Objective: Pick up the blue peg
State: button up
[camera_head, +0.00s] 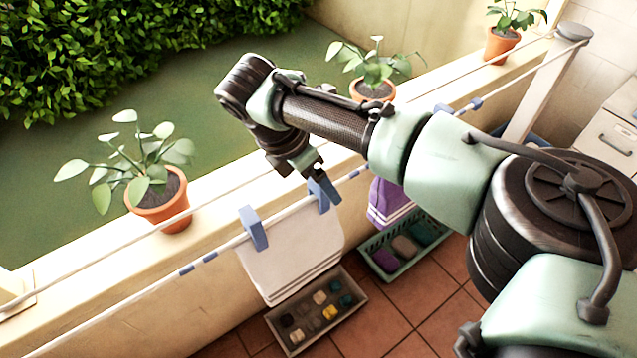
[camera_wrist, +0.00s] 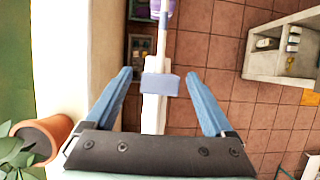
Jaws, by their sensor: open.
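A blue peg (camera_head: 324,196) clips the right end of a white cloth (camera_head: 292,252) to a clothesline. In the wrist view the same blue peg (camera_wrist: 161,84) lies between my fingers, with the white cloth (camera_wrist: 152,118) below it. My gripper (camera_head: 316,177) is open over the line, close to this peg; the fingers partly overlap it in the head view. In the wrist view my gripper (camera_wrist: 160,73) has one blue finger on each side of the peg, with gaps. A second blue peg (camera_head: 253,228) holds the cloth's left end.
Potted plants (camera_head: 160,198) stand on the wall ledge behind the line; one pot (camera_wrist: 38,138) is at the wrist view's lower left. A purple cloth (camera_head: 388,203) hangs to the right. A grey tray (camera_head: 347,326) and green crate (camera_head: 377,266) sit on the tiled floor below.

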grip_shut()
jog(key=shift+r, duration=0.15)
